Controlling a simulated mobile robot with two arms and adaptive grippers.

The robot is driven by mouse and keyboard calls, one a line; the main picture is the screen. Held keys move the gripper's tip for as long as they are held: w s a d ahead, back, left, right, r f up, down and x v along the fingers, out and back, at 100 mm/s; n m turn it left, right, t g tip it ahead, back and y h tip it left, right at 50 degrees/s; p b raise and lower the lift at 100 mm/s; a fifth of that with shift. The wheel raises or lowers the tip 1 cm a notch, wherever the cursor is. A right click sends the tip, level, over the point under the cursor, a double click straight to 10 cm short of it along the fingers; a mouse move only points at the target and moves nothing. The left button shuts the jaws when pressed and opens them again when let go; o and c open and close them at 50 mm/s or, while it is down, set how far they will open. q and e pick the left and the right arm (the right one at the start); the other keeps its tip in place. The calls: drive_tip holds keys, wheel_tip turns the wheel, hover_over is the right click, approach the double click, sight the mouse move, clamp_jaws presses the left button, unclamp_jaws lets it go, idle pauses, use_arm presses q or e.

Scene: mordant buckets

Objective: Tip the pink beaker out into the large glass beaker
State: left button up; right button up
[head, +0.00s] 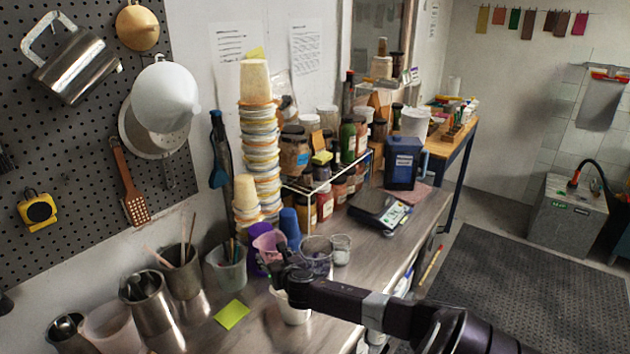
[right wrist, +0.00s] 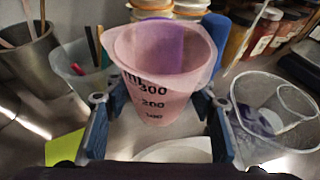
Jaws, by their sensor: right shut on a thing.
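The pink beaker (head: 268,243) is translucent, with black marks such as 300 and 200 on its side. In the right wrist view the pink beaker (right wrist: 160,80) sits between the two fingers of my right gripper (right wrist: 158,112), which is shut on it. It looks about upright; its contents cannot be made out. The large glass beaker (head: 317,256) stands on the bench just right of it, and fills the right side of the right wrist view (right wrist: 262,135). My right gripper (head: 277,272) reaches in from the right, low over the bench. My left gripper is out of view.
A smaller glass beaker (head: 341,250) stands right of the large one. A white cup (head: 290,312) is below my gripper. Purple and blue cups (head: 290,228) stand behind. Steel pots (head: 150,305) and a tool cup (head: 227,268) are to the left. A scale (head: 378,212) is farther back.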

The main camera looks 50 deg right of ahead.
sight(268, 237)
drive_tip(key=shift+r, duration=0.1)
wheel_tip(268, 237, up, 6)
drive_tip(key=shift+f, duration=0.1)
idle(0.5)
